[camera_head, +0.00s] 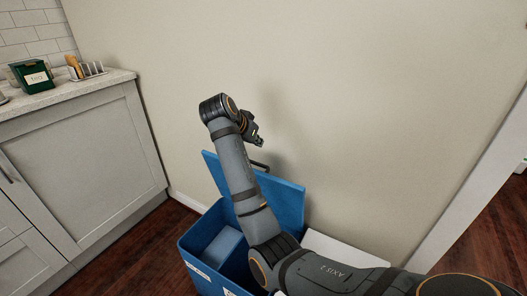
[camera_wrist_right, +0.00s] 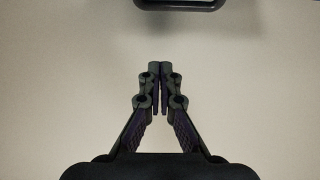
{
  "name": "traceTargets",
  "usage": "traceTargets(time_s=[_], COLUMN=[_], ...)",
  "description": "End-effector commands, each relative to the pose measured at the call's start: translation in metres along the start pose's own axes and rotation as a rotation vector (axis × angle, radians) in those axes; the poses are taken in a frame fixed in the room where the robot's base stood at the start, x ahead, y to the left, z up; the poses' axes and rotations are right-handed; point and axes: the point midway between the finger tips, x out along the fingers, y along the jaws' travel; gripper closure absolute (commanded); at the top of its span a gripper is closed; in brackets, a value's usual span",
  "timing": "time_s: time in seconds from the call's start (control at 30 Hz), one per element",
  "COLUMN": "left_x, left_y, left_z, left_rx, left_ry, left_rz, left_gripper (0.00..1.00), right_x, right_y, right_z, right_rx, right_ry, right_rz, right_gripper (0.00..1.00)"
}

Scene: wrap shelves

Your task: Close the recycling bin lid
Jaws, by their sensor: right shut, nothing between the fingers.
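The blue recycling bin (camera_head: 195,247) stands on the floor against the wall, partly hidden by my right arm. Its blue lid (camera_head: 288,203) is open and stands upright at the back, towards the wall. A dark handle (camera_head: 259,166) shows at the lid's top edge; a dark bar that looks like it also shows at the top of the right wrist view (camera_wrist_right: 181,5). My right gripper (camera_head: 259,142) is above the lid, near the wall, and apart from the handle. In the wrist view its fingers (camera_wrist_right: 158,66) are together and empty. My left gripper is not in view.
A grey cabinet with a counter (camera_head: 110,77) stands to the left, with a green tin (camera_head: 34,77) and a rack (camera_head: 88,70) on it. The wall (camera_head: 370,100) is close behind the bin. A white object (camera_head: 335,248) is right of the bin, partly behind my arm.

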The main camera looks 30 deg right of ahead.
Motion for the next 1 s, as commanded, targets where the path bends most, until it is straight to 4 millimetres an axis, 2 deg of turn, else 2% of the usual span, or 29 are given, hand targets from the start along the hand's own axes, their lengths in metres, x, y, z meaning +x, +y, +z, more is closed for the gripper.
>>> traceTargets(time_s=[0.47,0.6,0.7,1.0], left_x=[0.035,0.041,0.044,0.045], left_y=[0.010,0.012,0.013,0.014], left_z=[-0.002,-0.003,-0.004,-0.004], left_rx=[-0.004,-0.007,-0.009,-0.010], left_ry=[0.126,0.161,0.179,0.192], left_rz=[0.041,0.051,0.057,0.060], left_gripper=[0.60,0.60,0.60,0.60], right_x=[0.098,0.090,0.086,0.082], right_y=[0.002,0.000,0.000,0.001], right_z=[0.002,0.023,0.033,0.038], right_rx=[-0.001,-0.001,-0.001,-0.001], right_ry=[0.001,-0.002,-0.001,0.000], right_rz=[0.004,-0.003,-0.001,0.001], right_gripper=[1.00,1.00,1.00,1.00])
